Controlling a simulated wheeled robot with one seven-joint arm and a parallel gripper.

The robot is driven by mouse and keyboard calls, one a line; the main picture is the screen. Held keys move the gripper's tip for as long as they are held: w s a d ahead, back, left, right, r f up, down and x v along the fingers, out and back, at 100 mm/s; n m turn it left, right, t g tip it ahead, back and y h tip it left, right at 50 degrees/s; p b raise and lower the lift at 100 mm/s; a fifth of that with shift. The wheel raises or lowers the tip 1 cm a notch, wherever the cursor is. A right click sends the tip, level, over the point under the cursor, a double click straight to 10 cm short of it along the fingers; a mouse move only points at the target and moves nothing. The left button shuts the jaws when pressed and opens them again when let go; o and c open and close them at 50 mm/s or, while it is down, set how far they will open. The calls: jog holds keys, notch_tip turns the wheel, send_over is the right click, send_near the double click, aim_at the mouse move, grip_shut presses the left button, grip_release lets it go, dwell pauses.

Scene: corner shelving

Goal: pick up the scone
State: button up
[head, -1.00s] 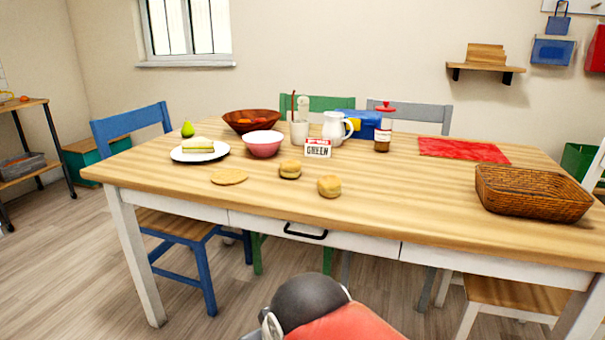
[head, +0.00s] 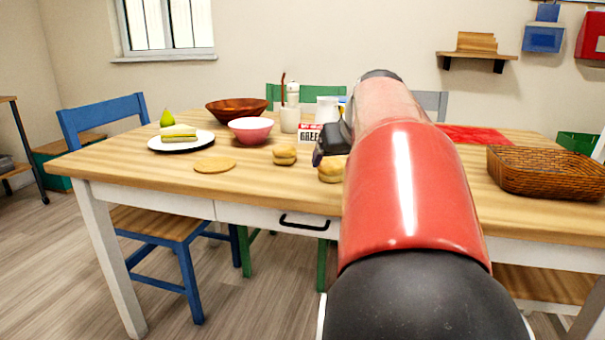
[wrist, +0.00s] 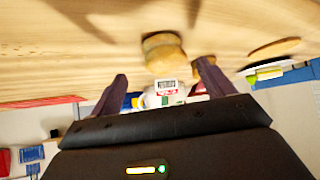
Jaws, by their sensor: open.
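Two round golden-brown baked pieces lie near the table's front edge, and I cannot tell for sure which is the scone. The nearer one (head: 331,170) is partly hidden by my arm, and the farther one (head: 284,154) stands to its left. In the wrist view the larger scone-like piece (wrist: 163,54) shows beyond and between my fingers, with the other (wrist: 203,68) partly behind the right finger. My gripper (wrist: 162,82) is open and empty. In the head view it is mostly hidden behind my red arm.
A wicker basket (head: 545,173) is at right. The front left tabletop is clear.

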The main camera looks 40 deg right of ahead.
aim_at(332, 162)
jog(key=x, duration=0.5)
jog(key=shift+w+a, duration=0.25)
jog(key=shift+w, duration=0.1)
jog(key=shift+c, duration=0.3)
jog(key=c, duration=1)
